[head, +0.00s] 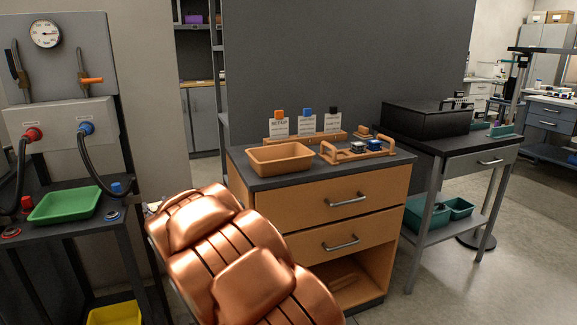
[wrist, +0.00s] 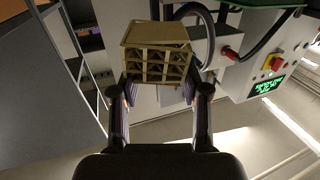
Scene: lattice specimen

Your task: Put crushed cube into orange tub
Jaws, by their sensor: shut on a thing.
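A tan lattice cube (wrist: 157,62) shows in the wrist view, with a solid plate on top and an open lattice below. Its plate sits askew over the lattice. My gripper (wrist: 160,90) is shut on it, one dark finger at each side. The orange tub (head: 280,158) stands at the left end of the wooden cabinet's dark top in the head view; no content is visible in it. My gripper and the cube do not show in the head view, where my copper arm fills the lower middle.
On the cabinet top (head: 330,181), an orange carrier (head: 370,155) holding small dark pieces stands right of the tub. Signs with coloured knobs (head: 307,125) stand behind. A green tray (head: 65,205) lies on the test bench at left. A black case (head: 425,118) sits on the right table.

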